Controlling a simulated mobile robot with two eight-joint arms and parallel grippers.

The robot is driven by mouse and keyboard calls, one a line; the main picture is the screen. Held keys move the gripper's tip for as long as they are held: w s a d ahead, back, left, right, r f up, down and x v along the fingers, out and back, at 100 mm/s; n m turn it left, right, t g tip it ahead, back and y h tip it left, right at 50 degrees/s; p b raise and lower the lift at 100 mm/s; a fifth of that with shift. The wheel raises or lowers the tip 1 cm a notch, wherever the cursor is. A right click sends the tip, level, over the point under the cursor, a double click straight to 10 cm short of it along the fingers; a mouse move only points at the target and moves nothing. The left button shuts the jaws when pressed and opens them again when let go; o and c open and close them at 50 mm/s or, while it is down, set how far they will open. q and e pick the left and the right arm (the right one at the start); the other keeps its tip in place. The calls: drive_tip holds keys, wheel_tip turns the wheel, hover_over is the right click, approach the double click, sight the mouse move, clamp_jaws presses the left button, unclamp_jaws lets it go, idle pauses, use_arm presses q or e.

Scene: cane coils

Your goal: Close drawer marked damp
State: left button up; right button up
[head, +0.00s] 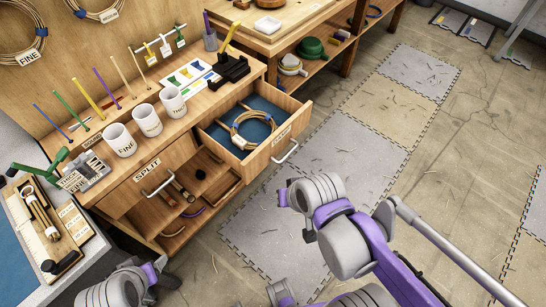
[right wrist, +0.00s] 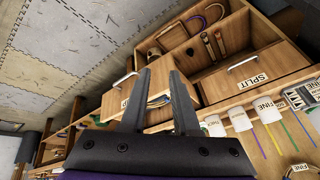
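The open drawer (head: 222,139) sticks out from the right part of the wooden bench. It has a blue lining and holds a coil of cane (head: 250,132). Its front carries a small label, too small to read surely, and a pale bar handle (head: 286,152). In the right wrist view the drawer front (right wrist: 112,103) and handle (right wrist: 125,79) lie just left of my right gripper (right wrist: 160,78). Its two dark fingers are apart with nothing held between them. In the head view my right arm hides those fingers. My left gripper's fingers are not visible.
Left of it is a shut drawer marked SPLIT (head: 147,180), above open shelves (head: 185,205). White mugs (head: 119,140), coloured rods and a black holder (head: 231,70) stand on the bench top.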

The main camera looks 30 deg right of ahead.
drive_tip(key=w+d+f+m+b, duration=0.1)
drive_tip(key=f+m+b, duration=0.1)
drive_tip(key=m, duration=0.2)
drive_tip(key=w+d+f+m+y+b, duration=0.1)
drive_tip(key=f+m+b, duration=0.1)
drive_tip(key=m, duration=0.2)
drive_tip(key=w+d+f+m+b, duration=0.1)
drive_tip(key=w+f+m+b, duration=0.1)
drive_tip(key=m, duration=0.2)
drive_tip(key=shift+w+f+t+y, duration=0.1)
drive_tip(key=shift+f+t+y, duration=0.1)
drive_tip(key=shift+t+y, duration=0.1)
clamp_jaws()
use_arm(q)
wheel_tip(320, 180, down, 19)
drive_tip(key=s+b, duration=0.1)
drive_tip(key=b, duration=0.8)
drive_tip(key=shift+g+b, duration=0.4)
use_arm(e)
drive_tip(key=m+t+y, duration=0.1)
drive_tip(key=m+t, duration=0.1)
drive_tip(key=m, duration=1.4)
approach(263, 161)
drive_tip(key=shift+x, duration=3.15)
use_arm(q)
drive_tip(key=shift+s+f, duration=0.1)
use_arm(e)
drive_tip(key=shift+d+f+t, duration=0.15)
drive_tip(key=shift+t, duration=0.15)
